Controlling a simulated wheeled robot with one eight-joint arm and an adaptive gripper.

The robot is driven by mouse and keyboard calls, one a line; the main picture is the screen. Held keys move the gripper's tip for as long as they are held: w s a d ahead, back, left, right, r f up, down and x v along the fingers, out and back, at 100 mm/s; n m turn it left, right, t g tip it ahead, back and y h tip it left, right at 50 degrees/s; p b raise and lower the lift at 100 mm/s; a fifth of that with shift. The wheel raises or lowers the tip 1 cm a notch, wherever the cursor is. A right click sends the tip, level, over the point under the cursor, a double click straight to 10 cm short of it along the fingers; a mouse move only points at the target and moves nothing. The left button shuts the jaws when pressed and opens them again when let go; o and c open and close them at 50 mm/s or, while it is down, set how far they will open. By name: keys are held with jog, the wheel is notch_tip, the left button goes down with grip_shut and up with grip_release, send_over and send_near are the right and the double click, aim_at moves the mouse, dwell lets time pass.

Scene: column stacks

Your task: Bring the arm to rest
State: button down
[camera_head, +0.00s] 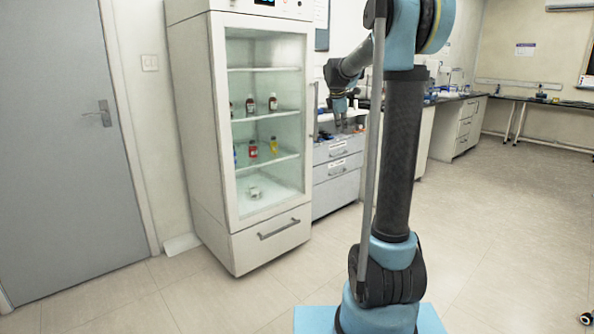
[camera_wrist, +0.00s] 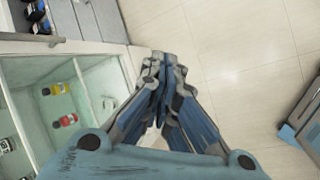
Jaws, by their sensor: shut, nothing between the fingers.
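My gripper (camera_head: 339,108) is in the head view, beyond my own arm column and to the right of the glass-front cabinet, in front of the drawers. It points down and holds nothing. In the wrist view my gripper (camera_wrist: 160,64) has its fingertips together, above the tiled floor and beside the cabinet's edge. My arm is bent over, with its upper links raised.
A tall white cabinet (camera_head: 218,150) with a glass front holds several bottles on shelves. Grey drawers (camera_head: 337,172) stand beside it under a bench. A grey door (camera_head: 62,150) is at left.

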jog(key=s+d+f+m+g, duration=0.1)
jog(key=s+f+m, duration=0.2)
jog(key=s, duration=0.7)
jog(key=s+f+m+y, duration=0.1)
jog(key=s+f+m, duration=0.25)
jog(key=s, duration=0.65)
jog(key=s+d+f+m+g, duration=0.15)
jog(key=s+m, duration=0.25)
jog(key=s, duration=0.6)
jog(key=s+a+f+m+g+y, duration=0.1)
jog(key=s+a+f+m, duration=0.1)
jog(key=s+f+m, duration=0.6)
jog(key=s+f, duration=0.7)
jog(key=s, duration=0.5)
jog(key=shift+f, duration=0.4)
jog(key=shift+w, duration=0.1)
jog(key=shift+w+f, duration=0.2)
jog(key=shift+w, duration=0.25)
